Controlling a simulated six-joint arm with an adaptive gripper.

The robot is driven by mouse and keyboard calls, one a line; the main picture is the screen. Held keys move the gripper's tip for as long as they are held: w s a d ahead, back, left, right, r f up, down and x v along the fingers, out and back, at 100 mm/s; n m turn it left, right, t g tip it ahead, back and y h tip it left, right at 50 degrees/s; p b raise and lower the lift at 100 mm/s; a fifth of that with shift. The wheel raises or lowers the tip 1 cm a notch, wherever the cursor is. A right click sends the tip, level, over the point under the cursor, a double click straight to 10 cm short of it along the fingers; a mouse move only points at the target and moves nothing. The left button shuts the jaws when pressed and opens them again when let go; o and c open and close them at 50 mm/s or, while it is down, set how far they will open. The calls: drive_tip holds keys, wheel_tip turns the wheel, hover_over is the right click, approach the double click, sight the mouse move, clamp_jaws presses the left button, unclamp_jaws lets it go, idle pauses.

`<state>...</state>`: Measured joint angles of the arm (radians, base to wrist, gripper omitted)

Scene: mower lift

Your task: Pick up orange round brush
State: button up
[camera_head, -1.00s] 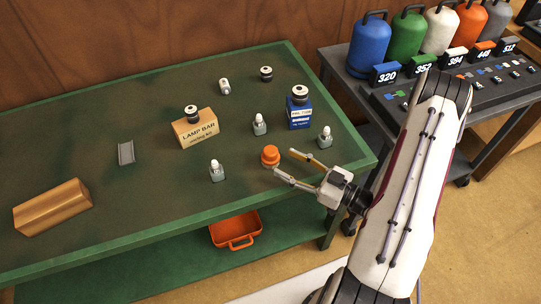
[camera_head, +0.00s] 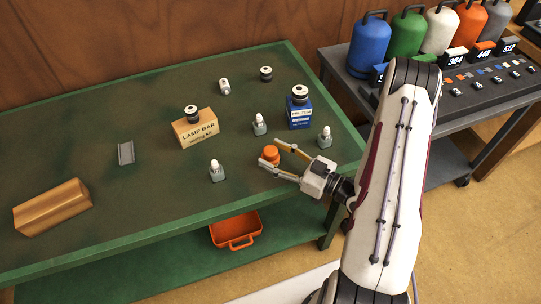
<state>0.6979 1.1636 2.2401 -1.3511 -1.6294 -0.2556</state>
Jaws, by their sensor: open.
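The orange round brush (camera_head: 270,155) stands on the green table (camera_head: 150,218) near its front right part. My gripper (camera_head: 272,156) is open and reaches in from the right, low over the table. One finger shows just behind and right of the brush, the other in front of it. The brush appears at or between the fingertips. I cannot tell whether either finger touches it.
Small grey bottles with white tops stand close by, one left (camera_head: 216,171), one behind (camera_head: 260,124) and one to the right (camera_head: 324,138). A blue box (camera_head: 299,118) and a tan "LAMP BAR" box (camera_head: 195,133) stand farther back. The table's left middle is mostly clear.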

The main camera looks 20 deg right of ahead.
sight(275, 153)
idle(0.3)
drive_tip(key=c, duration=1.2)
drive_tip(key=shift+r, duration=0.15)
drive_tip(key=shift+r, duration=4.85)
